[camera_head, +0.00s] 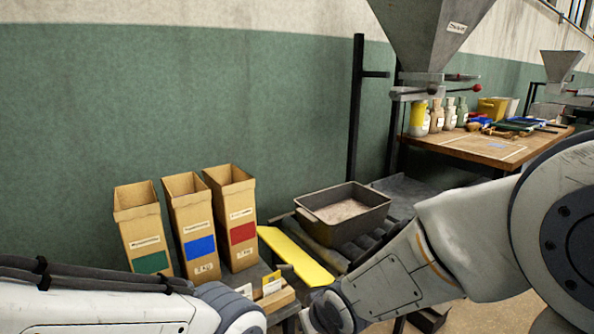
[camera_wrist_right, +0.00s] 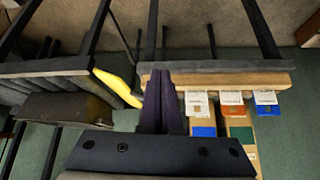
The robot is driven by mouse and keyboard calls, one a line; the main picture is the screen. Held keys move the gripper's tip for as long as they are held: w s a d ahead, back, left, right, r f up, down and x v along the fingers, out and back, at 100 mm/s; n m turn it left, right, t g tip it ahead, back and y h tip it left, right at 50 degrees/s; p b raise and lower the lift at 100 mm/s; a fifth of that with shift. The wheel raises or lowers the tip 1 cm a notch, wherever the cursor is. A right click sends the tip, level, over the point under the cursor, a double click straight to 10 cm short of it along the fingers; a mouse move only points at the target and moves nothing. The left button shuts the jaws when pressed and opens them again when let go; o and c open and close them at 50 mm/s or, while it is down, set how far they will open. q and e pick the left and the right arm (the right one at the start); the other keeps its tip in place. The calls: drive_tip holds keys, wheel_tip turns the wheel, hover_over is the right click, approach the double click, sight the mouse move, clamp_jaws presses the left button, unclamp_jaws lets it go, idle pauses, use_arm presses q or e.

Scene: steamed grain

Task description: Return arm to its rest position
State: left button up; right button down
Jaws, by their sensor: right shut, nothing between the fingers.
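My right arm (camera_head: 400,275) reaches in from the right of the head view and bends down over the front of the bench. Its gripper is out of sight there below the bottom edge. In the right wrist view my right gripper (camera_wrist_right: 162,74) is shut, with its dark fingers together and nothing between them. It points towards the bench edge, near the wooden card holder (camera_wrist_right: 220,80). My left arm (camera_head: 100,305) lies across the lower left of the head view. Its gripper is not visible.
Three cardboard boxes with green (camera_head: 145,230), blue (camera_head: 190,215) and red (camera_head: 232,205) labels stand at the left. A dark pan (camera_head: 318,230) of grain sits on rollers beside a yellow chute (camera_head: 297,257). A hopper (camera_head: 425,35) hangs above; a wooden table (camera_head: 470,150) stands behind.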

drive_tip(key=s+d+r+n+g+h+p, duration=0.1)
drive_tip(key=s+r+g, duration=0.15)
drive_tip(key=s, duration=0.85)
drive_tip(key=s+d+r+n+g+h+p, duration=0.15)
drive_tip(key=s+g, duration=0.25)
drive_tip(key=s, duration=0.6)
use_arm(q)
wheel_tip(320, 180, up, 30)
drive_tip(key=p, duration=2.8)
drive_tip(key=shift+r, duration=0.25)
use_arm(e)
wheel_tip(320, 180, up, 29)
drive_tip(key=shift+d+r, duration=0.15)
drive_tip(key=shift+y, duration=0.25)
